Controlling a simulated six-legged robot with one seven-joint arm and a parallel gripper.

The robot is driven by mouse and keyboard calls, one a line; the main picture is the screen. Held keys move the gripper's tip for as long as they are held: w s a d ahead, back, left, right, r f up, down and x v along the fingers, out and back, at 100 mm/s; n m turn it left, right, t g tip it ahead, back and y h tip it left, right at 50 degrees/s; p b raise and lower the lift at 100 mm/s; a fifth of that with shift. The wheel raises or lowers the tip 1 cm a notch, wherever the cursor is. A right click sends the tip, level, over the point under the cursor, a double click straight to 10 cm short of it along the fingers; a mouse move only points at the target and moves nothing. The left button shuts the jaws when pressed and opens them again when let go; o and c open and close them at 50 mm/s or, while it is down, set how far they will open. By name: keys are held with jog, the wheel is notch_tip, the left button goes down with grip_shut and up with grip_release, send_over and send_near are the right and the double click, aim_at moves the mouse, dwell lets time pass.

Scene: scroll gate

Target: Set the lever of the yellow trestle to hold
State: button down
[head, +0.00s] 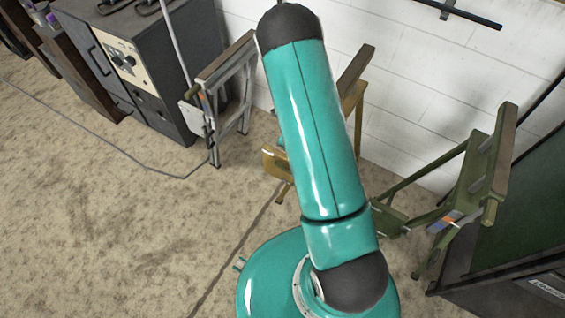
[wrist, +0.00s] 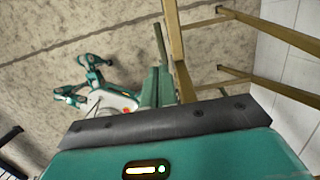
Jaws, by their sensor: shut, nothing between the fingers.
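The yellow trestle (head: 357,98) stands by the white wall, mostly hidden behind my arm in the head view. Its dark wooden top beam, a yellow plate (head: 274,164) and part of a leg show around the arm. In the wrist view its yellow legs and rails (wrist: 177,55) run close by on the right. My gripper (wrist: 156,80) is shut and empty, beside a yellow leg. A thin dark olive bar (wrist: 160,44) shows just beyond the fingers; I cannot tell whether it is the lever. The lever's setting cannot be read.
A grey trestle (head: 243,90) stands to the left, beside a dark cabinet (head: 125,60). A green trestle (head: 490,165) stands to the right, near a dark green panel (head: 520,215). A cable (head: 120,150) lies on the floor. The left and front floor is open.

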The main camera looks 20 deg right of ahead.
aim_at(281, 166)
jog(key=shift+f, duration=0.1)
jog(key=f, duration=0.4)
jog(key=w+a+f, duration=0.1)
jog(key=f, duration=0.4)
jog(key=w+f, duration=0.1)
jog(key=f, duration=0.3)
jog(key=shift+a+f, duration=0.15)
jog(key=shift+f, duration=0.15)
